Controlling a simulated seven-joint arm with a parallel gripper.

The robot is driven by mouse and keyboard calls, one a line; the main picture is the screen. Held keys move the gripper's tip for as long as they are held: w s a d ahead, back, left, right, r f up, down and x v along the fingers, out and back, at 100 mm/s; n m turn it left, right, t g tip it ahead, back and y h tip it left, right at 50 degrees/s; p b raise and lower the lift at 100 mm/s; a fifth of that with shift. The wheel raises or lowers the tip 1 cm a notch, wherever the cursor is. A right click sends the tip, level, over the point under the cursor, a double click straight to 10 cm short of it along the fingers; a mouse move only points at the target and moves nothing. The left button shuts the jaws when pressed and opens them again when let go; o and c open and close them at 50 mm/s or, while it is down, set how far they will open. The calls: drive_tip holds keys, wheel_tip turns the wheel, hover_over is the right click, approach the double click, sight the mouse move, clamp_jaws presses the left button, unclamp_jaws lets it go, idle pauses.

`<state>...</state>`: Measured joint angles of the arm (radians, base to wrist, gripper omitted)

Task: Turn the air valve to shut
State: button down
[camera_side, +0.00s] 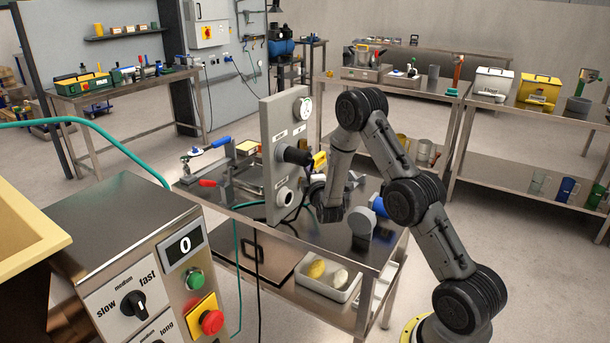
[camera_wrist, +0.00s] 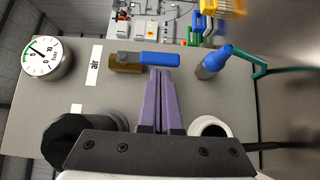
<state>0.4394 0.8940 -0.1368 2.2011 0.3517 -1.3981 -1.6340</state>
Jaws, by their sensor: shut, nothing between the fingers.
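In the wrist view the air valve has a brass body (camera_wrist: 126,62) and a blue lever handle (camera_wrist: 160,59), beside a white label reading "air" (camera_wrist: 94,66). The handle points right in the picture, in line with the brass body and away from the gauge. My gripper (camera_wrist: 159,73) is shut and empty, its purple fingers together. The fingertips are at the handle's lower edge in the picture; I cannot tell whether they touch it. In the side view the valve and fingertips are not clearly visible near the grey panel (camera_side: 270,150).
A round gauge (camera_wrist: 47,58), a black knob (camera_wrist: 75,137) and a white ring port (camera_wrist: 210,128) are on the panel. Another blue part (camera_wrist: 213,62) lies right of the handle, near a green hose (camera_wrist: 262,70). The panel stands on a metal bench (camera_side: 335,240).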

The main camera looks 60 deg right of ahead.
drive_tip(key=shift+d+f+n+t+h, duration=0.3)
drive_tip(key=shift+d+n, duration=0.1)
drive_tip(key=shift+n, duration=0.1)
idle(0.6)
drive_tip(key=shift+d, duration=0.1)
drive_tip(key=shift+d+f, duration=0.2)
drive_tip(key=shift+d, duration=0.6)
drive_tip(key=shift+d+f, duration=0.15)
drive_tip(key=shift+d, duration=0.65)
drive_tip(key=shift+d+f+n, duration=0.15)
drive_tip(key=shift+d+n, duration=0.1)
drive_tip(key=shift+n, duration=0.15)
drive_tip(key=shift+n+t+h, duration=0.3)
drive_tip(key=shift+t, duration=0.3)
drive_tip(key=shift+d+r, duration=0.55)
drive_tip(key=shift+d, duration=0.4)
drive_tip(key=shift+d+r, duration=0.5)
drive_tip(key=shift+d, duration=0.4)
drive_tip(key=shift+d+r, duration=0.1)
drive_tip(key=shift+s, duration=0.1)
